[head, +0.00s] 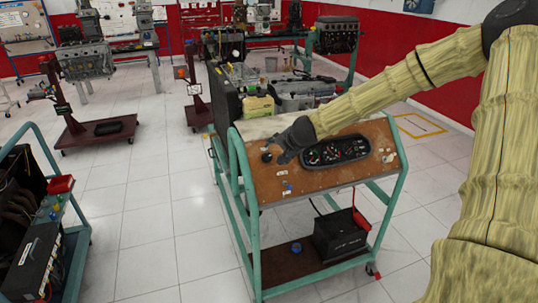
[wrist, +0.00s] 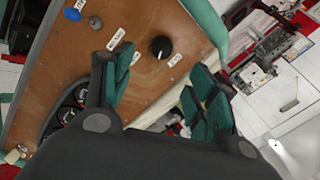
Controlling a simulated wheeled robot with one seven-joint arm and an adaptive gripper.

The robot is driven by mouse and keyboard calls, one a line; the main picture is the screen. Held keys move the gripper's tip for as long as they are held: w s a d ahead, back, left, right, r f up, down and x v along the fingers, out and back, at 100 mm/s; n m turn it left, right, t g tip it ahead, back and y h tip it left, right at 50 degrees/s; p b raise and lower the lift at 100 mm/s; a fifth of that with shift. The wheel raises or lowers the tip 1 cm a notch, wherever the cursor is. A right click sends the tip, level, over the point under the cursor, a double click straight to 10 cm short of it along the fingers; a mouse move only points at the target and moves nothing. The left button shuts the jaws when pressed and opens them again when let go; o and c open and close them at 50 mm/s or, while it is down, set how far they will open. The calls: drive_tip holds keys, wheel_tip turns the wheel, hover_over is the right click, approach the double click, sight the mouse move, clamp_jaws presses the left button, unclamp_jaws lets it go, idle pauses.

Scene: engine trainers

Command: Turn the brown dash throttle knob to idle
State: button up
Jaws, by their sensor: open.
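A tilted brown dash panel (head: 330,182) stands on a green frame; it also fills the left of the wrist view (wrist: 60,60). A round black knob (wrist: 161,47) sits on it, beside small white labels that I cannot read. In the head view the dark knob (head: 266,157) is just left of my gripper (head: 283,156). In the wrist view my gripper (wrist: 160,82) is open, its green-padded fingers wide apart and empty. The knob shows ahead of the gap between them, apart from both.
A gauge cluster (head: 335,151) is right of my gripper on the panel. A grey-brown knob (wrist: 96,22) and a blue knob (wrist: 72,14) are close by. The green frame tube (wrist: 207,22) borders the panel. A battery (head: 340,235) stands on the lower shelf.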

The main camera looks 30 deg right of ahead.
sight(269, 156)
drive_tip(key=shift+p+x, duration=0.8)
drive_tip(key=shift+x, duration=4.55)
drive_tip(key=shift+d, duration=0.1)
drive_tip(key=shift+r, duration=0.1)
drive_tip(key=shift+c, duration=0.2)
drive_tip(key=c, duration=1)
